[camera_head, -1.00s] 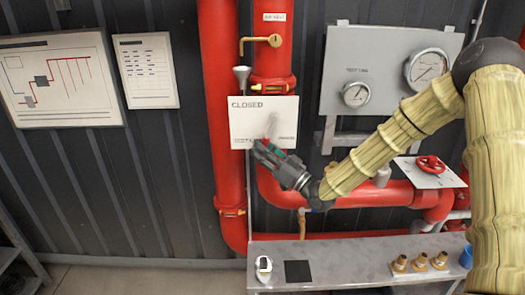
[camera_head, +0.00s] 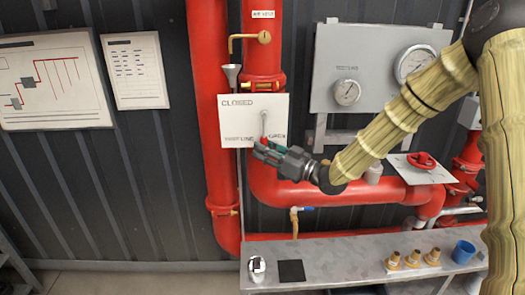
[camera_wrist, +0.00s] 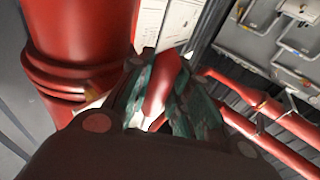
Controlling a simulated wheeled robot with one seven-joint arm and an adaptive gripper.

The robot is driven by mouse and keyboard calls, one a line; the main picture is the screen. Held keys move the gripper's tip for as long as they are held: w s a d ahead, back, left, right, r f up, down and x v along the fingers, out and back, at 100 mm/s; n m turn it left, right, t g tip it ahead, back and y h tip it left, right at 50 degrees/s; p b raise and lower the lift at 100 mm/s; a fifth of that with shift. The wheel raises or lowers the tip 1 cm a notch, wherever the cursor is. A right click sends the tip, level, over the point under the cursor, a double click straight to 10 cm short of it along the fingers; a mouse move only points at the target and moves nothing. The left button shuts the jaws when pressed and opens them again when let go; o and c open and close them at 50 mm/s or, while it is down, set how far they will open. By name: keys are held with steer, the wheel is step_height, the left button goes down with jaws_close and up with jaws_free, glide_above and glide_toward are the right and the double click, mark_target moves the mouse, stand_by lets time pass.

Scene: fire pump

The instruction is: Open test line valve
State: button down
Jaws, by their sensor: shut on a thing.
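The test line valve has a white plate (camera_head: 235,112) marked CLOSED at the upper left and TEST LINE below. The small lettering at its lower right is hard to read. A pale lever (camera_head: 263,122) hangs nearly straight down on the plate's right half, with a red grip (camera_head: 264,139) at its lower end. My gripper (camera_head: 262,150) reaches in from the lower right at the plate's bottom edge. In the wrist view, the green fingers (camera_wrist: 168,100) close on both sides of the red grip (camera_wrist: 163,82). The grip's far end is partly hidden.
Thick red pipes (camera_head: 209,120) run beside and below the plate. A gauge panel (camera_head: 375,70) is on the right, above a red handwheel (camera_head: 421,161). A metal shelf (camera_head: 340,262) below carries brass fittings (camera_head: 412,260) and a blue cup (camera_head: 463,252). A brass lever (camera_head: 248,38) sits above.

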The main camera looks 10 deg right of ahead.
steer(key=shift+d, duration=0.15)
steer(key=c, duration=1.3)
jaws_free()
steer(key=shift+d, duration=0.15)
steer(key=v, duration=1.2)
steer(key=shift+r, duration=0.1)
